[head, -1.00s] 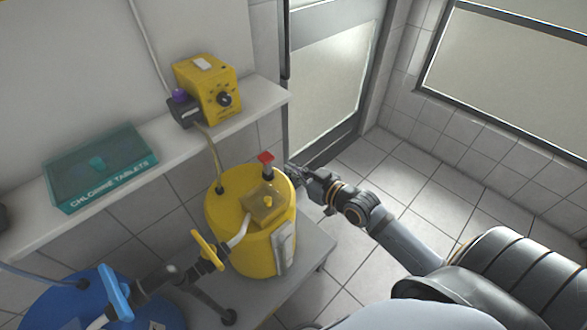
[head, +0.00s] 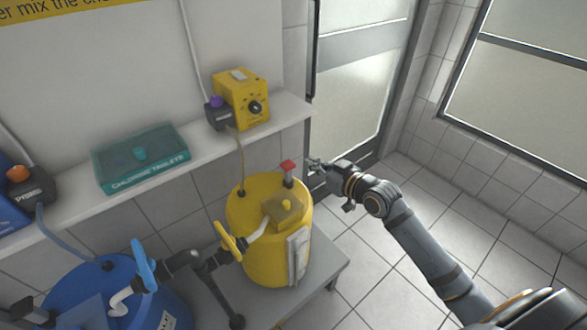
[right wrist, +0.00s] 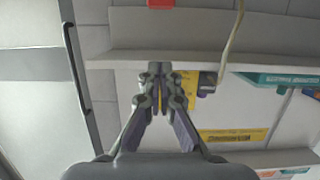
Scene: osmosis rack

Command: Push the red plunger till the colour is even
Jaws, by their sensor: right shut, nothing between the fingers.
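The red plunger (head: 288,166) stands upright on a dark stem at the back right of the yellow tank's (head: 268,270) top. My right gripper (head: 311,165) is shut and empty, just right of the plunger cap in the head view, with a small gap showing between them. In the right wrist view my shut fingers (right wrist: 161,72) point at the wall and shelf. A red patch (right wrist: 160,4) shows at that view's top edge, likely the plunger cap. My left gripper is out of view.
A yellow pump (head: 241,99) and a teal box of chlorine tablets (head: 142,161) sit on the wall shelf (head: 285,112) above. A yellow valve handle (head: 229,241) and a blue tank (head: 85,285) are to the left. The tiled floor at right is free.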

